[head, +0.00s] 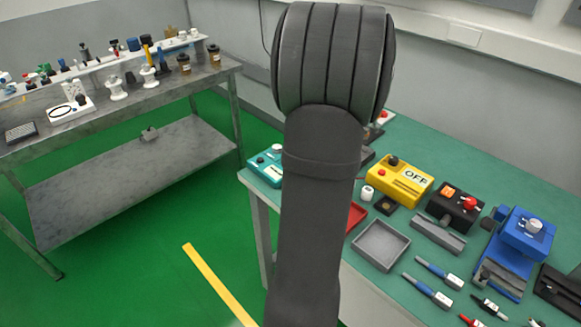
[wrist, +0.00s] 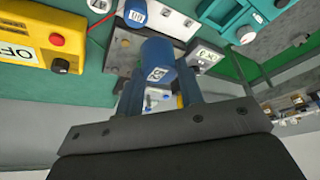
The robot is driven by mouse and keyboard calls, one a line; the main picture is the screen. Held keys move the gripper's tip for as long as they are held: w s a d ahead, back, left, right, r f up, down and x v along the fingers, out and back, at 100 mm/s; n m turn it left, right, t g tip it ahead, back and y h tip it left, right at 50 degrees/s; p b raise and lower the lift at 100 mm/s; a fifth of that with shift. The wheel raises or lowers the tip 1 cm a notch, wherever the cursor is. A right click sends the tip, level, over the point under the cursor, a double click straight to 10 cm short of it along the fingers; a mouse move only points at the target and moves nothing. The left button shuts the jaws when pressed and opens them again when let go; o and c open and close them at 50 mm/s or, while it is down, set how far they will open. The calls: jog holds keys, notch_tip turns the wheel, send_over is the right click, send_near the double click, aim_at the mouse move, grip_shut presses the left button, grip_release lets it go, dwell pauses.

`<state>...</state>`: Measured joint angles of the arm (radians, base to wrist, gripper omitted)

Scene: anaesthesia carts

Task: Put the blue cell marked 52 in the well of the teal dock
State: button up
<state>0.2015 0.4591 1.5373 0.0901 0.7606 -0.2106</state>
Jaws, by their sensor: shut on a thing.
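In the wrist view my gripper (wrist: 160,94) is shut on a blue cell (wrist: 156,52) with a white label; the digits are small and look like 52. The cell is held between the two fingers, over the bench. The teal dock (wrist: 231,18) is at the upper right of the wrist view, apart from the held cell. In the head view the teal dock (head: 262,170) is at the bench's left corner, partly behind my arm. My gripper and the held cell are hidden behind my arm there.
Another blue cell (wrist: 135,12) stands on a grey block beyond the held one. A yellow OFF box (head: 400,180) is right of my arm, with a grey tray (head: 381,245) in front. A blue device (head: 525,232) is farther right. Green floor separates the second bench (head: 120,115).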

jog(key=shift+n, duration=0.3)
jog(key=w+a+f, duration=0.1)
jog(key=a+f, duration=0.1)
jog(key=a, duration=0.2)
jog(key=w+a+f, duration=0.2)
jog(key=a, duration=0.2)
jog(key=w+a+f, duration=0.2)
jog(key=a+f, duration=0.1)
jog(key=a, duration=0.1)
jog(key=shift+w, duration=0.1)
jog(key=shift+f, duration=2.05)
jog(key=shift+f, duration=0.1)
jog(key=o, duration=1.1)
jog(key=shift+r, duration=0.4)
jog(key=v, duration=1.1)
jog(key=shift+s+r, duration=0.2)
jog(key=shift+s, duration=0.05)
